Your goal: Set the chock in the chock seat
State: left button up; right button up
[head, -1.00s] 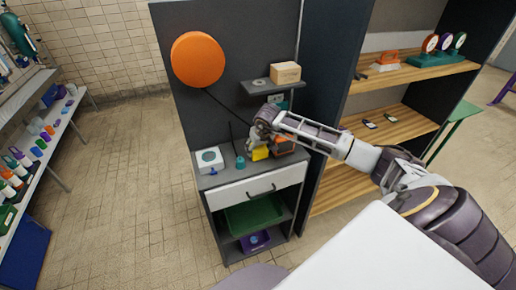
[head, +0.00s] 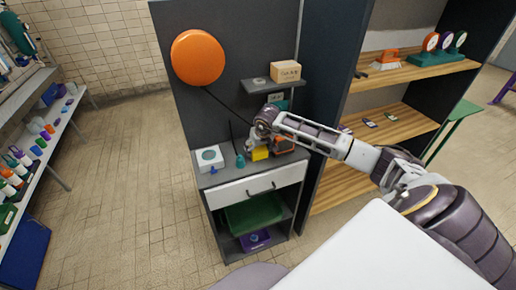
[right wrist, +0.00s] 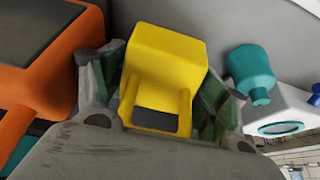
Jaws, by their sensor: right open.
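The yellow block (head: 260,153), which looks like the chock, stands on the grey counter of the cabinet. My right gripper (head: 254,143) is over it, pointing down. In the right wrist view the yellow block (right wrist: 162,65) lies between the two green-padded fingers, which stand open on either side of it. A dark patch shows on its near face. Whether the pads touch it I cannot tell. I cannot make out a chock seat for certain. My left gripper is not in view.
An orange and dark box (head: 284,147) stands close right of the yellow block. A teal bottle (head: 240,161) and a white box with a round grey top (head: 208,153) stand to the left. A small shelf (head: 258,86) with a cardboard box (head: 286,72) juts out above.

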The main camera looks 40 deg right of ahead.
jog(key=shift+r, duration=0.2)
jog(key=shift+s+r, duration=0.2)
jog(key=shift+r, duration=0.35)
jog(key=b+v, duration=0.2)
jog(key=v, duration=0.8)
jog(key=shift+s+r, duration=0.2)
jog(key=shift+r, duration=0.15)
jog(key=shift+o, duration=0.8)
